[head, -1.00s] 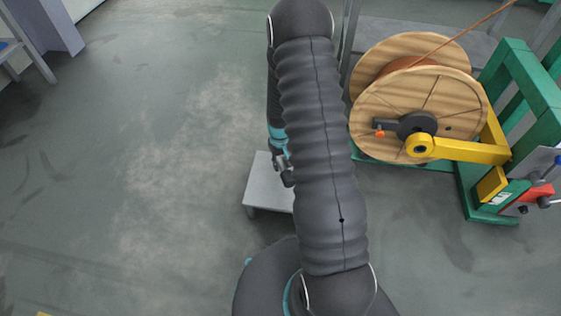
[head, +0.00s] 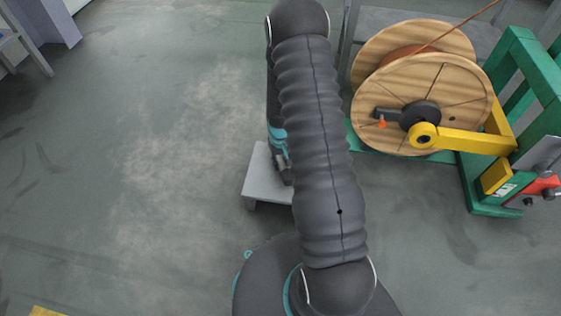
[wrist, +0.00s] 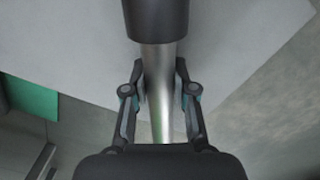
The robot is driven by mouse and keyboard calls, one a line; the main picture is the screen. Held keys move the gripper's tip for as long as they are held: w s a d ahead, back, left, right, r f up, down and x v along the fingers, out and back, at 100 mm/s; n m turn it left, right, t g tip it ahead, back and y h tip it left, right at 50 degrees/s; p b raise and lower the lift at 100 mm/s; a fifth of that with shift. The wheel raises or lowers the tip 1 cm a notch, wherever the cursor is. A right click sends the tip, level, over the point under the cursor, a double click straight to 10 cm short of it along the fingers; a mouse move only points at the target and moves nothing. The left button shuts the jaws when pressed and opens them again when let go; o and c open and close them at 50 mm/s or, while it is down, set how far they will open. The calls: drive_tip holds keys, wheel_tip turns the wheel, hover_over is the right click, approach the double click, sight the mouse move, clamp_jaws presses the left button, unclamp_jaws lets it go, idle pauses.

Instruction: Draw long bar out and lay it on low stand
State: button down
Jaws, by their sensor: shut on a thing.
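The long bar (wrist: 157,85) shows in the wrist view as a bright metal rod with a thick black end piece (wrist: 156,18) at the top. My gripper (wrist: 160,88) is shut on the metal part, one finger on each side. The low stand (head: 258,183) is a small light-grey table left of my arm in the head view; my arm hides its right side. Its pale top (wrist: 235,45) seems to lie behind the bar in the wrist view. I cannot tell whether the bar touches it. In the head view my arm hides the bar.
A wooden cable reel (head: 445,105) with a yellow arm (head: 465,141) sits in a green frame (head: 535,75) at the right. The floor left of the stand is clear. A green part (wrist: 28,97) shows at the wrist view's left.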

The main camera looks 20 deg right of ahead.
drive_tip(key=shift+f+b, duration=0.75)
drive_tip(key=shift+f, duration=0.15)
drive_tip(key=c, duration=0.9)
unclamp_jaws()
drive_tip(key=shift+o, duration=0.2)
drive_tip(key=r, duration=1.2)
drive_tip(key=shift+w, duration=0.35)
